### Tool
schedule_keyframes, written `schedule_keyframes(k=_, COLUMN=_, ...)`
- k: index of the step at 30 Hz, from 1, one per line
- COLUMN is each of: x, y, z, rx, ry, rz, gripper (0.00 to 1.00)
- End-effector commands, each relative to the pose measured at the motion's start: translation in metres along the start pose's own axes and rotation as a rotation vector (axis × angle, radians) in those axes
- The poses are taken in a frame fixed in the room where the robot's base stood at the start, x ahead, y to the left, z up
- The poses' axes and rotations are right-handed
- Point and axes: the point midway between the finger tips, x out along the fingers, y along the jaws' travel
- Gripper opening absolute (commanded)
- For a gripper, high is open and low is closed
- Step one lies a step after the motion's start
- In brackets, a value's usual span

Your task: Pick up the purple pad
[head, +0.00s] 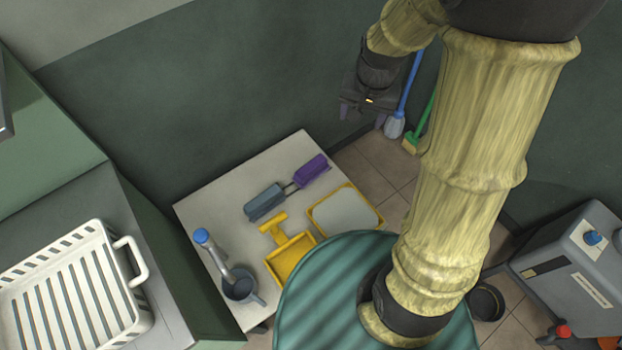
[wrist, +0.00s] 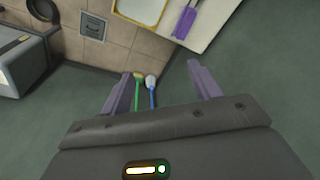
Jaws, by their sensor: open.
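A purple pad (head: 312,170) lies on the white table near its far right edge, joined by dark rods to a grey-blue block (head: 264,202). In the wrist view the purple pad (wrist: 185,22) shows at the top, on the table's edge. My gripper (head: 361,112) hangs in the air beyond the table's right corner, up and to the right of the pad, and touches nothing. In the wrist view its two purple fingers (wrist: 160,85) are spread apart with nothing between them.
The white table (head: 210,195) also holds a yellow dustpan (head: 290,258), a yellow-rimmed tray (head: 378,205) and a grey pot (head: 240,288) with a blue-topped tool. A blue mop (head: 395,126) and a green broom (head: 411,144) lean by the wall. A white rack (head: 128,318) stands left.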

Motion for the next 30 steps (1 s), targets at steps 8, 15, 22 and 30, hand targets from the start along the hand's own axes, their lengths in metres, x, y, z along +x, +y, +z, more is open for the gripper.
schedule_keyframes(k=8, x=0.116, y=-0.035, z=-0.039, rx=0.2, ry=-0.052, rz=0.019, gripper=0.62)
schedule_keyframes(k=15, x=0.207, y=-0.068, z=-0.065, rx=0.362, ry=-0.085, rz=0.049, gripper=0.62)
schedule_keyframes(k=22, x=0.297, y=-0.102, z=-0.08, rx=0.501, ry=-0.107, rz=0.084, gripper=0.62)
schedule_keyframes(k=30, x=0.339, y=-0.124, z=-0.086, rx=0.581, ry=-0.114, rz=0.106, gripper=0.62)
